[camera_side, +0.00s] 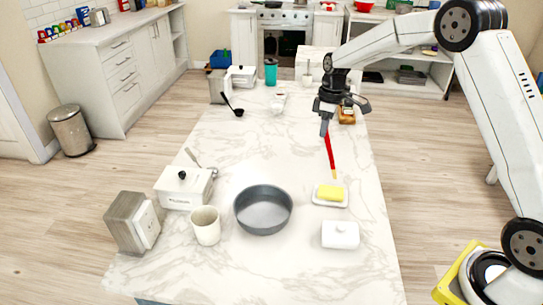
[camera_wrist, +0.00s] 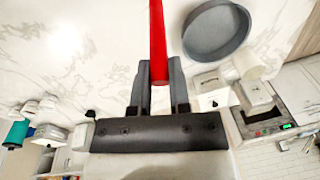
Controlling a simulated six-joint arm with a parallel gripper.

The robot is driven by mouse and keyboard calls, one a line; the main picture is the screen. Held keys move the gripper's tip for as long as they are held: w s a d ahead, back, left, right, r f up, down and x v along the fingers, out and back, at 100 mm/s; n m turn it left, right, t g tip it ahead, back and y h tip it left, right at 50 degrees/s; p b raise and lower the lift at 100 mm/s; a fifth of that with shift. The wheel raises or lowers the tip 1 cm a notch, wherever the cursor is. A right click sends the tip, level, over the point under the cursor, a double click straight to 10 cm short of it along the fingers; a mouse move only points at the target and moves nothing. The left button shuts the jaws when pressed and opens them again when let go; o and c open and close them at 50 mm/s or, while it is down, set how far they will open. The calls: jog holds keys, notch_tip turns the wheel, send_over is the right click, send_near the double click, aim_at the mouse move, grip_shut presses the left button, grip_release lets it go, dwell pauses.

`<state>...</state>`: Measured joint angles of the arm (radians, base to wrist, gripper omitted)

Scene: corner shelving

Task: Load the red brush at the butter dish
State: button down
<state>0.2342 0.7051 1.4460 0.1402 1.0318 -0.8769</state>
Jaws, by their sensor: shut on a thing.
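My gripper (camera_side: 326,116) is shut on the red brush (camera_side: 329,150), which hangs down below it with its yellowish tip low. In the wrist view the red handle (camera_wrist: 158,40) runs up out of frame from between the two dark fingers (camera_wrist: 160,88). The butter dish (camera_side: 330,202) is a white tray with a yellow block of butter (camera_side: 330,192) on it. The brush tip shows just above and behind the butter in the side view; whether they touch I cannot tell. A white lid (camera_side: 340,235) lies on the counter in front of the dish.
A grey round pan (camera_side: 263,209) stands left of the dish; it also shows in the wrist view (camera_wrist: 216,32). A cream mug (camera_side: 205,225), a white lidded box (camera_side: 184,187) and a toaster-like metal box (camera_side: 132,222) stand further left. The middle of the marble counter (camera_side: 250,150) is clear.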

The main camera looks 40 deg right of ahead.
jog(key=shift+f, duration=2.85)
dwell(0.3)
jog(key=shift+r, duration=0.1)
jog(key=shift+r, duration=3.45)
jog(key=shift+a, duration=0.1)
